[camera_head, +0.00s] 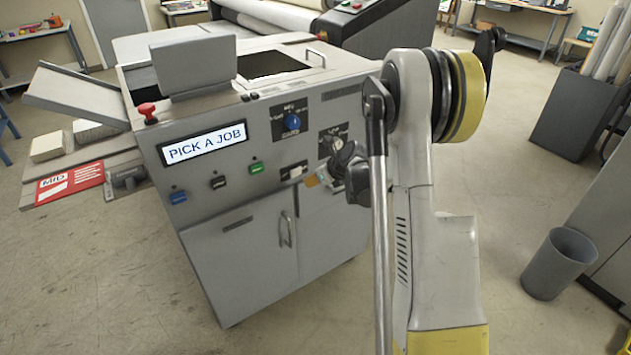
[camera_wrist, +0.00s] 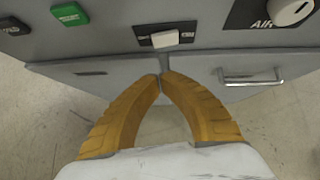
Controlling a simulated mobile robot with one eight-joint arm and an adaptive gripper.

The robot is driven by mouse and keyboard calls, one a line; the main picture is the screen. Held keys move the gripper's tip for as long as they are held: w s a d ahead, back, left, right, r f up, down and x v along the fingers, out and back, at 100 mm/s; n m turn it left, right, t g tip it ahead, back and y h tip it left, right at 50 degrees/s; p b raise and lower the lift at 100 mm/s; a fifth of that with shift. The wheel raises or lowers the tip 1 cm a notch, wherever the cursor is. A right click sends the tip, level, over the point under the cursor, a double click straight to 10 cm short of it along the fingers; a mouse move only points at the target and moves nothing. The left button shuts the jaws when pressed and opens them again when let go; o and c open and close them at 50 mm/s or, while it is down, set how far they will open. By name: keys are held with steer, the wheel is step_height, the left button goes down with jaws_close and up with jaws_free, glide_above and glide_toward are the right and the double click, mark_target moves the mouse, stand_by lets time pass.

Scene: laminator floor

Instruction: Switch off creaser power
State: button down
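The creaser (camera_head: 222,240) is a grey cabinet with a lit display (camera_head: 206,143) reading "PICK A JOB". On its front panel is a white rocker-like switch (camera_head: 294,172) on a dark plate; its lettering is too small to read. The switch also shows at the top middle of the wrist view (camera_wrist: 165,39). My gripper (camera_wrist: 160,77) has its two yellow fingers brought together at the tips, with nothing between them. The tips appear just below the switch plate, apart from the switch in the picture. In the head view my gripper (camera_head: 314,181) is partly hidden by the wrist, right of the switch.
A green button (camera_head: 256,167), black button (camera_head: 218,182) and blue button (camera_head: 178,197) lie left of the switch. A white knob marked "AIR" (camera_wrist: 290,12) is right. A blue knob (camera_head: 292,121) and red stop button (camera_head: 147,110) sit higher. Door handles protrude below.

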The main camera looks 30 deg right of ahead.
mark_target(292, 177)
steer(key=shift+w+a+f+b, duration=0.2)
steer(key=shift+w+f+b, duration=0.2)
steer(key=shift+w, duration=0.7)
steer(key=shift+w+a+f+b, duration=0.3)
steer(key=shift+w+f, duration=0.25)
steer(key=shift+w, duration=0.6)
steer(key=shift+w+a+f+b, duration=0.15)
steer(key=shift+w+f+b, duration=0.3)
steer(key=shift+w, duration=0.65)
steer(key=shift+w+a, duration=0.35)
steer(key=shift+w, duration=0.2)
steer(key=shift+d, duration=0.15)
